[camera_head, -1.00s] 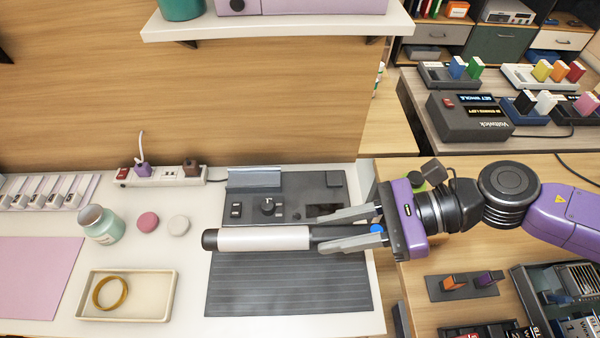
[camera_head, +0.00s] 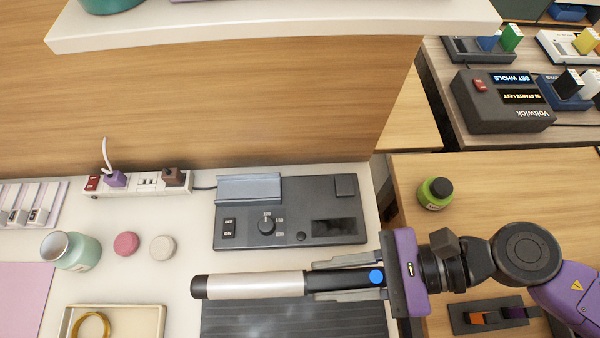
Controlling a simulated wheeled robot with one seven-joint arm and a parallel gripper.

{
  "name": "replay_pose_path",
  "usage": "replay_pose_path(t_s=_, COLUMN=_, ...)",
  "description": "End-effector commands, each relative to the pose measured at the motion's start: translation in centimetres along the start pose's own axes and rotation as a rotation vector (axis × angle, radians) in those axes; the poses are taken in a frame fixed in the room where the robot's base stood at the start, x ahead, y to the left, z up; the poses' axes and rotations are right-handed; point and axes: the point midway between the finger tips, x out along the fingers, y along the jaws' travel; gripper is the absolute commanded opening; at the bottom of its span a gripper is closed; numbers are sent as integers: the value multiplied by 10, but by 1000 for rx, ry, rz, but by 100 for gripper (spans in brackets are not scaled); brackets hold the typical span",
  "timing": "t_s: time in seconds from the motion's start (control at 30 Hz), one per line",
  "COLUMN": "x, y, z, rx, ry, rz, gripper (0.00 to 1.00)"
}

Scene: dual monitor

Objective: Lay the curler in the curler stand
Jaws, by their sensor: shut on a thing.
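The curler (camera_head: 255,286) has a pale barrel, a black tip at its left end and a black handle with a blue button at its right. It lies level in the picture over the back edge of the dark ribbed mat; whether it touches the mat is unclear. My gripper (camera_head: 322,280) comes from the right and is shut on the black handle, one finger on each side. The curler stand appears to be the grey-blue cradle (camera_head: 248,188) on the back left of the dark control unit (camera_head: 340,205). The cradle is empty, behind the curler.
The ribbed mat (camera_head: 290,322) lies in front of the control unit. A power strip (camera_head: 150,182), a teal jar (camera_head: 72,250), pink and beige discs and a tray (camera_head: 150,312) with a ring stand left. A shelf (camera_head: 270,30) overhangs the back. A green jar (camera_head: 435,192) stands right.

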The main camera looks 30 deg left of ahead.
Motion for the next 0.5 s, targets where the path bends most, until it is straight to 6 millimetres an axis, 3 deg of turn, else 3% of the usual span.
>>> replay_pose_path(t_s=0.5, x=1, y=-116, z=0, rx=-1, ry=1, rz=1, gripper=0)
